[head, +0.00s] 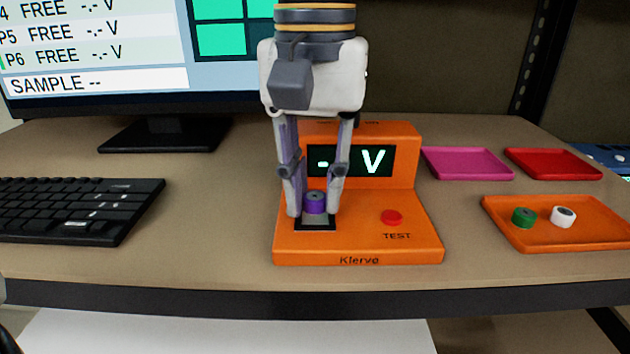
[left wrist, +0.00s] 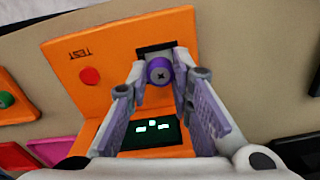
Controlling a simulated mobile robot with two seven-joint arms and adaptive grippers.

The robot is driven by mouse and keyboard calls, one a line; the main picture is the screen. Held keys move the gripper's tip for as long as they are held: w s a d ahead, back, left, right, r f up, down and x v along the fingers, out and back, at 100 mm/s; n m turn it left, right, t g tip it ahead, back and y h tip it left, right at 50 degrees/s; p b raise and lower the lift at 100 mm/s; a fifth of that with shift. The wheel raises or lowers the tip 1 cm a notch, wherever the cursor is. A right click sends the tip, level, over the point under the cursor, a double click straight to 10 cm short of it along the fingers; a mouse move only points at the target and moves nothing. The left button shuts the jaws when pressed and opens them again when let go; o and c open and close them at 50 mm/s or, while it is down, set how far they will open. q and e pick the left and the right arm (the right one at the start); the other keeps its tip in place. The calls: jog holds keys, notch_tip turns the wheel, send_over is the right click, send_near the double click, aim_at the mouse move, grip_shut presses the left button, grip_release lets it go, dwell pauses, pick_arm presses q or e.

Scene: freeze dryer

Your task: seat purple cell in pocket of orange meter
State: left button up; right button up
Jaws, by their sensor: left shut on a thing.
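The orange meter (head: 420,235) stands on the desk, with a dark display (head: 350,160) reading "- V" and a red TEST button (head: 391,217). Its square pocket (head: 315,226) is at the front left of its base. My left gripper (head: 315,208) points down from above, shut on the purple cell (head: 315,203). The cell is upright between the fingertips at the pocket; whether it touches the pocket floor cannot be told. In the left wrist view the purple cell (left wrist: 159,71) shows its end between the fingers, in front of the dark pocket (left wrist: 153,49). My right gripper is not in view.
An orange tray (head: 590,235) at the right holds a green cell (head: 524,217) and a white cell (head: 563,217). Pink (head: 468,163) and red (head: 553,164) trays behind it look empty. A keyboard (head: 75,210) lies left; a monitor (head: 130,55) stands behind.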

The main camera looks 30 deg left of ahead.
pick_arm(q)
jog(key=shift+f, duration=0.6)
dwell(0.8)
jog(key=o, duration=1)
